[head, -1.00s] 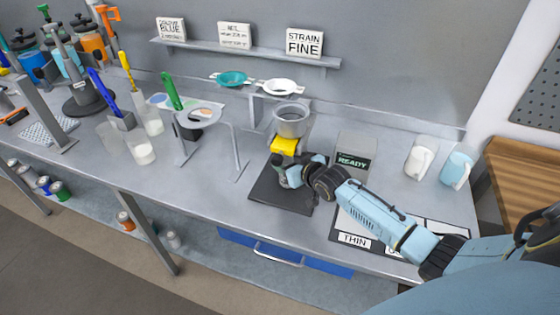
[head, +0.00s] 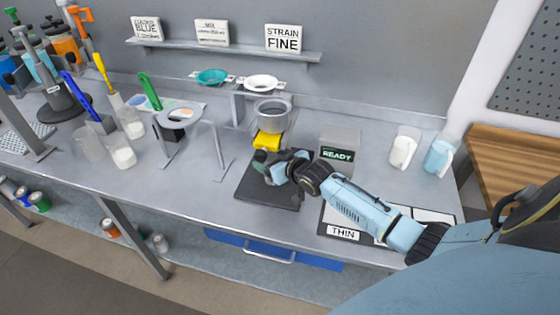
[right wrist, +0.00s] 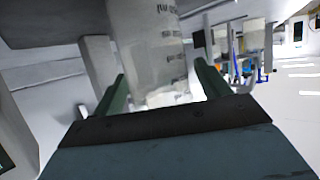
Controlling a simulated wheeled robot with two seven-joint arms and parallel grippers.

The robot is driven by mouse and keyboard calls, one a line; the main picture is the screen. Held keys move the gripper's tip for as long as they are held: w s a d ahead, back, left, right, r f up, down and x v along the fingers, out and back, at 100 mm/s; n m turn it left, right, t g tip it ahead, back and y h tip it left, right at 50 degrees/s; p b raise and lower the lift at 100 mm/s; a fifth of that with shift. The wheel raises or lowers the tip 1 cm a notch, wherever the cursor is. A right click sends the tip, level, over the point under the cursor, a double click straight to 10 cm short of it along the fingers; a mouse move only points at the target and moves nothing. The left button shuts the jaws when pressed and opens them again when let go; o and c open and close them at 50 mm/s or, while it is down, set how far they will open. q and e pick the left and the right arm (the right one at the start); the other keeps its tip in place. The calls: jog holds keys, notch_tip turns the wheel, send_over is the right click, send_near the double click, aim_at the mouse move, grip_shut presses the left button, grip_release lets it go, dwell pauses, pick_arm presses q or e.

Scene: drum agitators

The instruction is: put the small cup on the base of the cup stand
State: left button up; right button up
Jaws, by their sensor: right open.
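A translucent small cup with printed marks (right wrist: 148,45) stands between my right gripper's green fingers in the right wrist view, which looks upside down. In the head view I cannot make it out; the gripper seems to hide it. My right gripper (head: 262,160) is open, low over the front black plate, just in front of a yellow block. I cannot tell whether its fingers touch the cup. A grey metal cup (head: 272,113) sits above the yellow block (head: 268,140). The black plate (head: 268,190), which looks like the cup stand's base, lies below. My left gripper is not in view.
A READY box (head: 340,145) stands right of the plate, with a THIN-labelled mat (head: 343,233) in front. A ring-topped stand (head: 180,118) is to the left. Two mugs stand at the right, one white (head: 403,150). Teal (head: 211,77) and white dishes sit behind.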

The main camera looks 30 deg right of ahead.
jog(key=a+v, duration=0.1)
jog(key=v, duration=1.1)
jog(key=shift+d+p, duration=0.45)
